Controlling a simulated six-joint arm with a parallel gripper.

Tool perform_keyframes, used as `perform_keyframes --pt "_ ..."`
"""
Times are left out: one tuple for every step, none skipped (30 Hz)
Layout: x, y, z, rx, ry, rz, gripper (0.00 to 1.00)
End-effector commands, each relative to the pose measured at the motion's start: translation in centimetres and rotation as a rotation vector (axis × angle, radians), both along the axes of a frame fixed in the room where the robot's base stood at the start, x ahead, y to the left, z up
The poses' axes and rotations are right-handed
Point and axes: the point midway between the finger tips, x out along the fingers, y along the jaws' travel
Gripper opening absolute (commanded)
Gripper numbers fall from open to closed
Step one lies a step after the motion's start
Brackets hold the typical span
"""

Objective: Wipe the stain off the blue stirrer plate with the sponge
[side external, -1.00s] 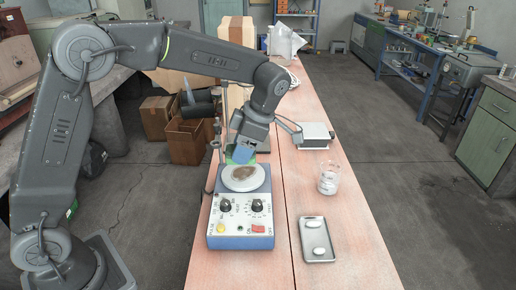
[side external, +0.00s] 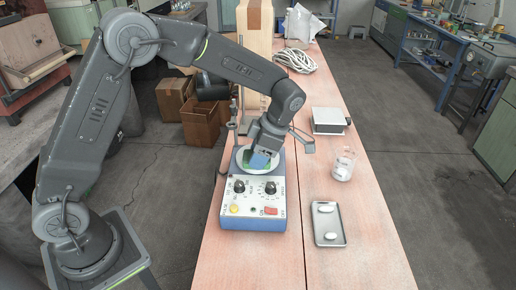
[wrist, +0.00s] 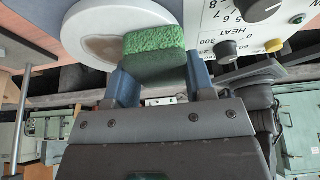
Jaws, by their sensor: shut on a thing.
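The blue stirrer plate (side external: 254,223) stands on the bench with its knobbed panel facing the side camera. Its round white top (wrist: 75,18) carries a brownish stain (wrist: 101,47), partly seen in the wrist view beside the sponge. My gripper (side external: 260,161) is over the white top, angled down, and hides most of the stain in the side view. Its blue fingers (wrist: 161,72) are shut on the green sponge (wrist: 155,42). The sponge is low over the plate and overlaps the stain's edge in the wrist view; contact is hard to confirm.
A glass beaker (side external: 343,164) and a metal tray (side external: 328,240) with white pieces stand to the right. A white-topped device (side external: 328,121) and coiled cable (side external: 301,60) lie farther back. A stand rod (side external: 236,118) rises behind the plate's left.

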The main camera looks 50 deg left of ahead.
Motion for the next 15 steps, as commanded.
perform_keyframes --pt "0.3 0.4 -0.2 0.001 0.002 0.003 0.27" --pt "0.5 0.6 -0.4 0.000 0.003 0.002 0.27" --pt "0.8 0.9 -0.2 0.001 0.001 0.002 0.27" --pt "1.0 1.1 -0.2 0.001 0.002 0.003 0.27" --pt "1.2 1.3 -0.3 0.001 0.003 0.003 0.27" --pt "1.4 1.5 -0.3 0.001 0.002 0.003 0.27" --pt "1.6 1.7 -0.2 0.001 0.003 0.002 0.27" --pt "1.8 1.9 -0.3 0.001 0.003 0.002 0.27" --pt "2.1 2.2 -0.2 0.001 0.002 0.001 0.27" --pt "2.3 2.4 -0.3 0.002 0.003 0.001 0.27" --pt "2.5 2.6 -0.4 0.002 0.003 0.001 0.27" --pt "2.7 2.8 -0.2 0.002 0.001 0.002 0.27" --pt "2.9 3.0 -0.3 0.002 0.003 0.001 0.27" --pt "3.1 3.3 -0.4 0.002 0.003 0.001 0.27" --pt "3.4 3.5 -0.2 0.002 0.001 0.001 0.27"
